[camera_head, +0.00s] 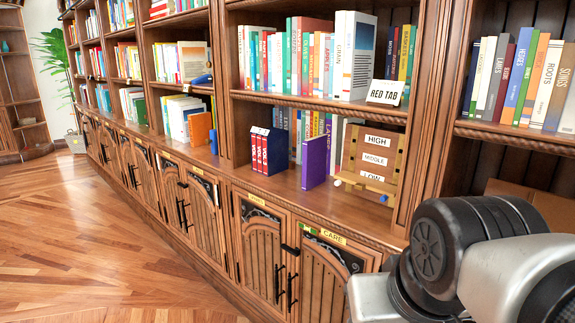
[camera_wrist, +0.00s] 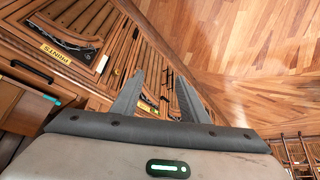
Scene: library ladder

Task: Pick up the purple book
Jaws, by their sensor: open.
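The purple book (camera_head: 314,162) stands upright on the lower counter shelf in the head view, between a blue boxed set and a wooden sorter. It is not visible in the wrist view. My gripper (camera_wrist: 158,98) shows in the wrist view with its two fingers spread apart and nothing between them. It points toward the cabinet fronts and floor, away from the purple book. In the head view only part of my arm shows at the lower right, and the gripper is out of sight there.
A blue boxed set with red spines (camera_head: 268,150) stands left of the purple book. A wooden sorter (camera_head: 368,160) labelled HIGH, MIDDLE, LOW stands right of it. A RED TAB card (camera_head: 385,92) sits on the shelf above. The wooden floor (camera_head: 90,250) is clear at left.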

